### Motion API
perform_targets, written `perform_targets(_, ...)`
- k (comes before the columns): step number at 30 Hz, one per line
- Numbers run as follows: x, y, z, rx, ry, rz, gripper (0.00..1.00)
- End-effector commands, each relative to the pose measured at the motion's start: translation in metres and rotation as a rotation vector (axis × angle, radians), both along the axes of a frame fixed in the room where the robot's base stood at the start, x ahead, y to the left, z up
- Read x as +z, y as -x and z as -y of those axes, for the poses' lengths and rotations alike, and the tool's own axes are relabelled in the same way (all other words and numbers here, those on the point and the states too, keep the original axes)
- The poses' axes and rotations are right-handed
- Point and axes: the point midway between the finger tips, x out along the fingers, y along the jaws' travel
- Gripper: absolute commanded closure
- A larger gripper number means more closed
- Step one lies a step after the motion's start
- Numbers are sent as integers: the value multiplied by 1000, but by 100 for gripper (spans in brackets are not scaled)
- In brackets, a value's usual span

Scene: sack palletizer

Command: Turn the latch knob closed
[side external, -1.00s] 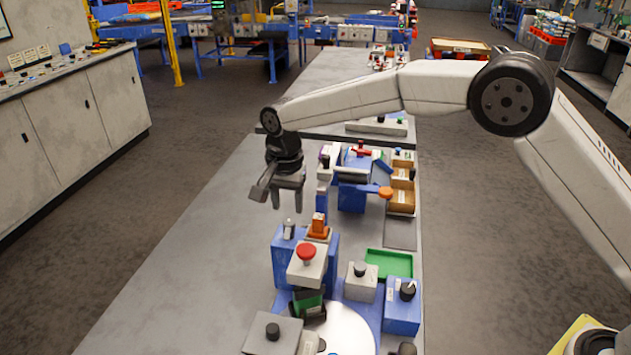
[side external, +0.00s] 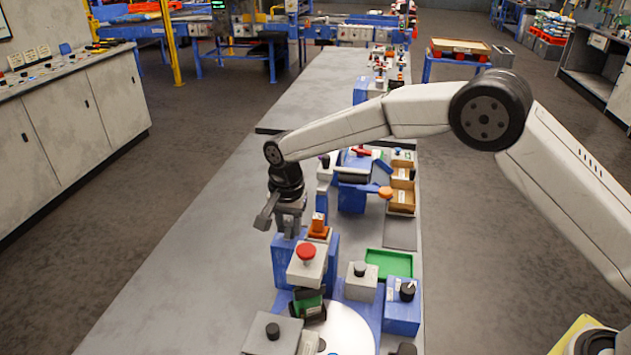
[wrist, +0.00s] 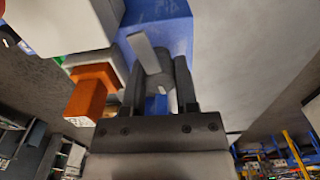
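A grey knob with a flat pale handle (wrist: 146,54) is mounted on a blue block (wrist: 172,28) in the wrist view. I take it to be the latch knob. My gripper (wrist: 160,88) reaches it with one finger on each side, and the fingers stand apart. Whether either finger touches the knob is hard to tell. In the side external view, my gripper (side external: 289,230) points down at the left part of the blue block (side external: 282,262) and hides the knob there.
An orange knob (side external: 318,223) sits close to the right of my gripper; it also shows in the wrist view (wrist: 88,95). A box with a red button (side external: 306,252) stands in front. A green tray (side external: 390,264) is to the right. The table's left side is clear.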

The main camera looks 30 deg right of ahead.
Motion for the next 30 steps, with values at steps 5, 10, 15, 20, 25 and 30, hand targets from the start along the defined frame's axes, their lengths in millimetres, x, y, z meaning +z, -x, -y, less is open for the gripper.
perform_targets(5,0,0,0,0,0,0,100)
perform_targets(10,1,0,0,8,-1,1,100)
perform_targets(15,1,0,0,43,-1,1,100)
perform_targets(20,1,0,0,113,0,1,100)
perform_targets(25,1,-1,0,227,0,1,100)
perform_targets(30,1,-1,0,375,0,1,100)
